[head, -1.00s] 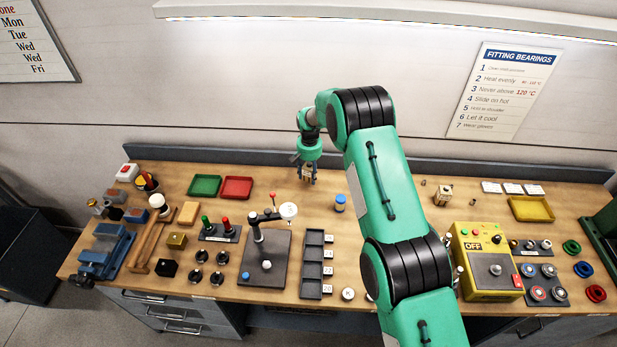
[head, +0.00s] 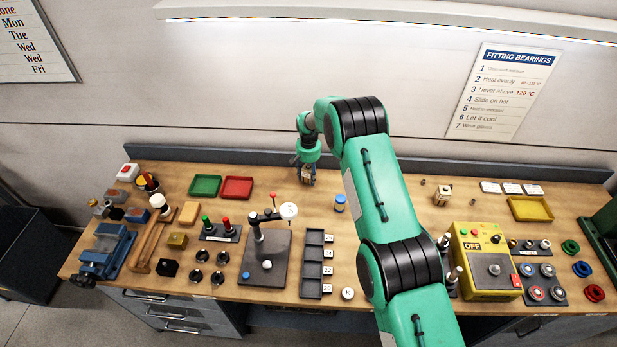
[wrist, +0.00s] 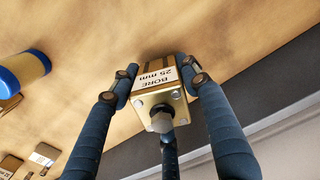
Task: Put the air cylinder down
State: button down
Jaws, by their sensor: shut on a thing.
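My gripper (head: 307,176) is over the back middle of the wooden bench, pointing down. In the wrist view my gripper (wrist: 165,85) has its blue-grey fingers closed around the air cylinder (wrist: 160,96). The cylinder is a brass-coloured block with a grey rod end toward the camera and a white label reading "BORE 25 mm". In the head view the fingers mostly hide it. Its far end is close to the bench top; I cannot tell whether it touches.
A blue and yellow canister (head: 340,203) stands to the right of my gripper. A red tray (head: 237,188) lies to the left, and a dark stand with a post (head: 262,258) is in front. The bench's raised back edge (head: 240,157) runs behind. Bare wood surrounds the gripper.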

jog(key=shift+w+f, duration=0.1)
jog(key=shift+f, duration=0.45)
jog(key=c, duration=0.9)
grip_release()
jog(key=shift+f, duration=0.15)
jog(key=shift+r, duration=0.2)
jog(key=shift+r+b, duration=0.8)
jog(key=shift+r, duration=5.15)
jog(key=shift+r, duration=0.1)
